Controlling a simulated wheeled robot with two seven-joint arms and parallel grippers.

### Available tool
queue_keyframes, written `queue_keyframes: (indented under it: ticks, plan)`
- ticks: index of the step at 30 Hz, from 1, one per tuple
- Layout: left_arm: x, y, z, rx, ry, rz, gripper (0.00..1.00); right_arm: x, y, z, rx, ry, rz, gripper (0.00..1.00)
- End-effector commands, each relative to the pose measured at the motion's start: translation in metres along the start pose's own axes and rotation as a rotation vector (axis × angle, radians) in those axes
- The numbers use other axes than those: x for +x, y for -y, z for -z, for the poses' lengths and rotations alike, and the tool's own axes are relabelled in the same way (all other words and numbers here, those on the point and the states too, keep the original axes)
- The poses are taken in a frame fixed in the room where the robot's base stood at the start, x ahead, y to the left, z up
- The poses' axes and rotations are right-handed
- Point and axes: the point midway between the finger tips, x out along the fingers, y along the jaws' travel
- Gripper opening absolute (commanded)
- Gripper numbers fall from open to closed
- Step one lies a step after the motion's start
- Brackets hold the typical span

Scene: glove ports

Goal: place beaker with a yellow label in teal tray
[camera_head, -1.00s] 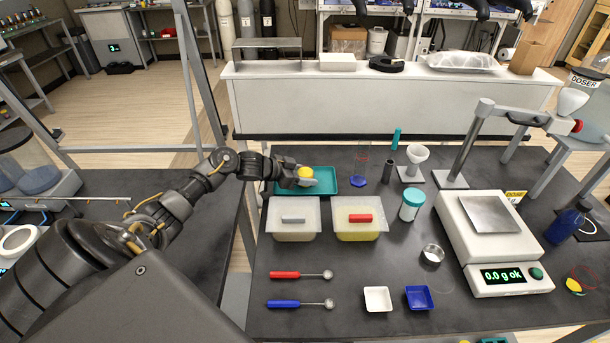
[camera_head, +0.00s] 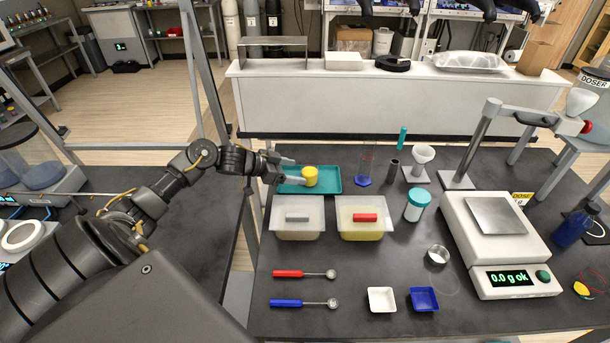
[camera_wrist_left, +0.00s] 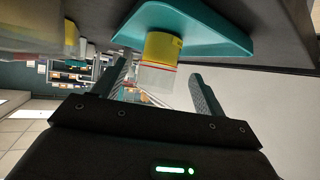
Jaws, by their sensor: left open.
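The beaker with a yellow label (camera_head: 310,176) stands in the teal tray (camera_head: 328,173), near the tray's middle. My left gripper (camera_head: 291,170) is open just to the left of the beaker, over the tray's left part. In the left wrist view the beaker (camera_wrist_left: 160,62) appears beyond the fingertips of my open left gripper (camera_wrist_left: 158,72), clear of both fingers. Its yellow band and a thin red line show, with a clear part below. The teal tray (camera_wrist_left: 205,25) lies behind it in that view. My right gripper is not in view.
Two lidded tubs, one with a grey handle (camera_head: 297,217) and one with a red handle (camera_head: 364,217), stand just in front of the tray. A blue-based cylinder (camera_head: 363,180) stands to its right. A balance (camera_head: 497,228) is farther right.

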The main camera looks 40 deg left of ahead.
Motion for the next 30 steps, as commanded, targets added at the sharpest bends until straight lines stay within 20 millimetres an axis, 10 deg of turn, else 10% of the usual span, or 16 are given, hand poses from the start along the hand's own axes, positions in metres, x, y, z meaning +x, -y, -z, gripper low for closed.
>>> queue_keyframes:
  ticks: [10,30]
  plan:
    - [-0.050,0.000,-0.001,0.000,0.001,0.001,0.72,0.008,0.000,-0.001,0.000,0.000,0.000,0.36]
    - [-0.055,0.000,0.000,-0.001,-0.001,0.000,0.72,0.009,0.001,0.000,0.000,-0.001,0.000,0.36]
